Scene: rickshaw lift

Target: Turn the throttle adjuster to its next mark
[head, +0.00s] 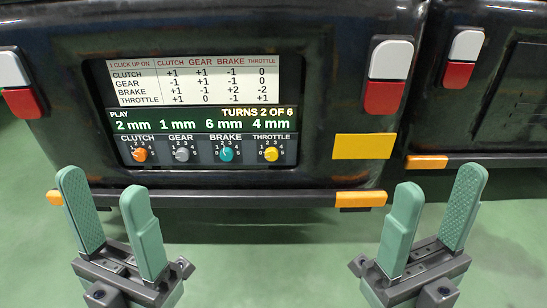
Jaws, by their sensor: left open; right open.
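The throttle adjuster is a yellow knob (271,154) at the right end of a row of knobs on the vehicle's rear panel (205,110). Numbers ring it; its exact pointer setting is too small to tell. To its left are the teal brake knob (227,154), grey gear knob (182,154) and orange clutch knob (139,154). The display (205,119) reads turns 2 of 6, with play 2, 1, 6 and 4 mm. My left gripper (104,213) is open and empty, below left of the panel. My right gripper (430,218) is open and empty, below right.
A dark bumper bar (220,198) with orange ends runs below the panel. White and red lamps (389,76) and a yellow plate (364,146) are right of the panel. A second dark vehicle (500,80) stands at the right. Green floor (270,260) between my grippers is clear.

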